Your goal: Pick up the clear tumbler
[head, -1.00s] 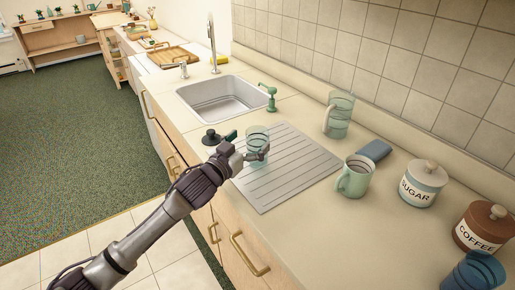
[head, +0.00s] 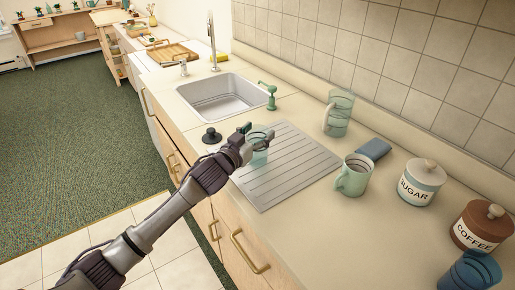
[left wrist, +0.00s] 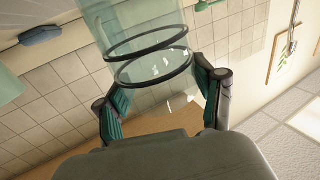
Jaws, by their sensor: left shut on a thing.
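The clear tumbler (head: 260,158) is a see-through, pale green-tinted glass at the left part of the ribbed drainboard (head: 283,183). My left gripper (head: 248,142) is shut on it and hides part of its near side. In the left wrist view the tumbler (left wrist: 150,58), with two dark rings, stands between the two green-padded fingers of the left gripper (left wrist: 162,98). I cannot tell whether its base touches the drainboard. My right gripper is not in view.
A sink (head: 212,95) and black stopper (head: 211,136) lie beyond. The front counter is clear.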

